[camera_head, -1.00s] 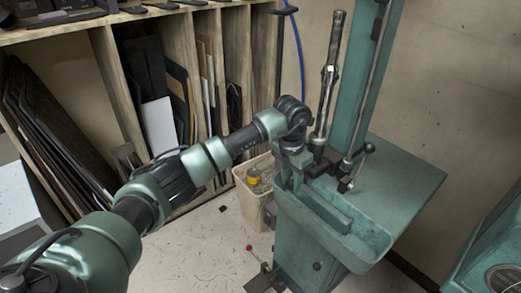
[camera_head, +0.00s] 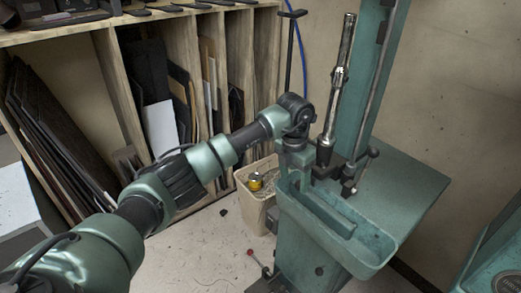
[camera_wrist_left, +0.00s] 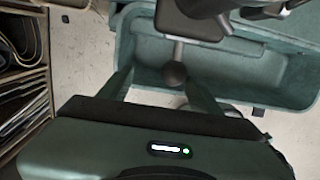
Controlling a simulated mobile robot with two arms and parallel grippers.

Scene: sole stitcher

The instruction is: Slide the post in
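A tall silver metal post (camera_head: 338,80), which looks like the task's post, stands tilted slightly on the green stitcher (camera_head: 400,200), its lower end at a dark clamp block (camera_head: 326,165). My left gripper (camera_head: 296,160) is at the left side of the stitcher's trough, left of the post and apart from it; its fingers are hard to make out there. In the left wrist view the two fingers (camera_wrist_left: 158,75) are spread, with a dark ball knob (camera_wrist_left: 173,73) on a short rod showing between them. Contact with the knob cannot be told. My right gripper is not in view.
A thin black T-topped rod (camera_head: 290,50) rises behind my left wrist. A bin (camera_head: 256,195) with a yellow item stands left of the stitcher. Wooden racks (camera_head: 215,80) with sheets line the back wall. A red-knobbed lever (camera_head: 251,252) is near the floor.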

